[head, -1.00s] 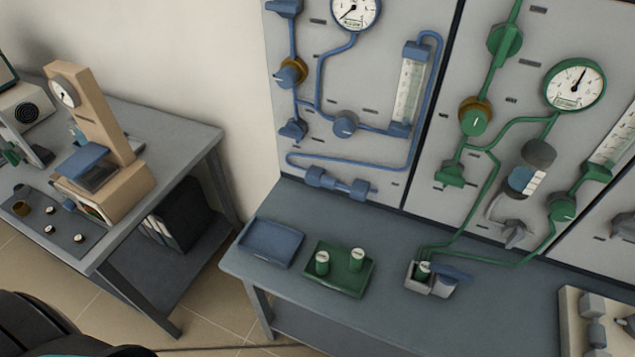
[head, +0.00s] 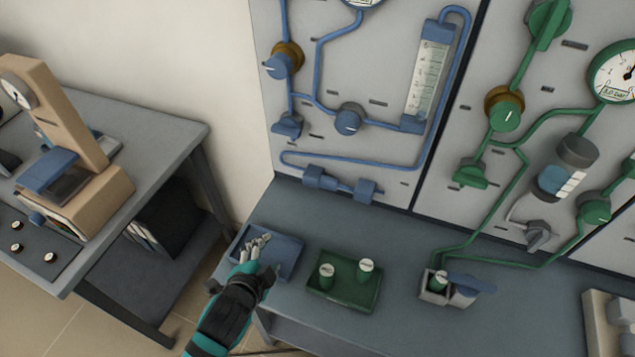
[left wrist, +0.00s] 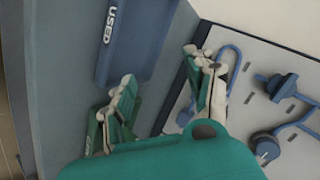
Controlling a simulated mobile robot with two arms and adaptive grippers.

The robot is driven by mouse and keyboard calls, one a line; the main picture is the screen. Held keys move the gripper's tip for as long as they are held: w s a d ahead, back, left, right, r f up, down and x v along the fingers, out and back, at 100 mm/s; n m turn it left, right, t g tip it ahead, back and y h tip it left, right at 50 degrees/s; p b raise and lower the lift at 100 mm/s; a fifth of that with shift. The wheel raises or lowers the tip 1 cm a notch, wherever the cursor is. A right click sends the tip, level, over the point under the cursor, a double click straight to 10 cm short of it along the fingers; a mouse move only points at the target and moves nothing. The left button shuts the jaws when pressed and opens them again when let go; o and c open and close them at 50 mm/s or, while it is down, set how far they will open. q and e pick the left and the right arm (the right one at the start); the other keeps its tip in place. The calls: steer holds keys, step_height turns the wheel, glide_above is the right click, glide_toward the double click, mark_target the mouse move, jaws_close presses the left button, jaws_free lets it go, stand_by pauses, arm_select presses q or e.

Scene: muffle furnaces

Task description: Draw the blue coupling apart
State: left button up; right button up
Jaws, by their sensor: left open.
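The blue coupling (head: 342,186) is at the foot of the blue panel, just above the bench. It shows as two blue blocks joined in line by a short piece. My left gripper (head: 258,243) is over the blue tray (head: 284,262), to the left of the coupling and apart from it. In the left wrist view my left gripper (left wrist: 165,88) has its fingers wide apart with nothing between them. I cannot make out the coupling clearly there. My right gripper is not in view.
The blue tray is marked USED in the left wrist view (left wrist: 137,40). A green tray (head: 318,290) with two green-and-white cylinders stands beside it. A small grey box (head: 430,296) stands further right. The bench (head: 395,250) between the trays and the panel is clear.

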mark_target(327, 187)
arm_select(q)
steer(key=w+d+r+m+t+h, duration=0.3)
steer(key=w+d+r+m+t, duration=0.15)
steer(key=d+m, duration=0.3)
steer(key=shift+m+g, duration=0.55)
steer(key=x, duration=1.1)
steer(key=r+x, duration=0.1)
steer(key=x, duration=0.4)
steer(key=shift+w+d+f, duration=0.1)
steer(key=shift+w+d, duration=0.1)
steer(key=shift+w, duration=0.15)
jaws_close()
